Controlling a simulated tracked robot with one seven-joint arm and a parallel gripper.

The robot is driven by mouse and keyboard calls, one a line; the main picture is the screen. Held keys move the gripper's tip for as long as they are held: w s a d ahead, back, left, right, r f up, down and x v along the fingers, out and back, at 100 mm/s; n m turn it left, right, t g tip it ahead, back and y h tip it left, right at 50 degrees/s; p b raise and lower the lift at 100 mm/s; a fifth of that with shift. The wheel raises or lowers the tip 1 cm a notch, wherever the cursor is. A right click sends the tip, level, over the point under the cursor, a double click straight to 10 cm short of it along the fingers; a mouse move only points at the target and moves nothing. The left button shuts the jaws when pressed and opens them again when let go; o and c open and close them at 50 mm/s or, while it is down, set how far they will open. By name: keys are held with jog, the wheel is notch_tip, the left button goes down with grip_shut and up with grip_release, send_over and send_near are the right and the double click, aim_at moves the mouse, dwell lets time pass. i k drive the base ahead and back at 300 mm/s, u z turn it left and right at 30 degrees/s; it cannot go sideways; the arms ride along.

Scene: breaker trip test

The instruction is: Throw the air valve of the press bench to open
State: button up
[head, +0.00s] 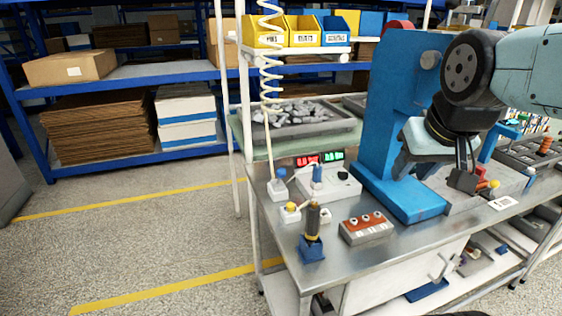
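The press bench (395,242) is a metal-topped table carrying a blue press (395,120). I cannot tell for sure which part is the air valve. A small orange and yellow handle or knob (488,184) sits on the right part of the bench. A pale lever-like fitting (446,264) shows on the bench's front, below the top. My gripper (463,182) points down just left of the orange and yellow knob, in front of the press. Its dark fingers look close to the knob, but contact and opening are unclear. My arm hides part of the press.
A coiled white hose (270,60) hangs behind. Open floor with yellow lines (160,290) lies to the left.

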aim_at(281, 173)
jog(key=u, duration=0.95)
jog(key=k, duration=0.35)
jog(key=z, duration=0.25)
jog(key=i, duration=0.5)
jog(key=z, duration=0.05)
jog(key=k, duration=0.2)
jog(key=z, duration=0.05)
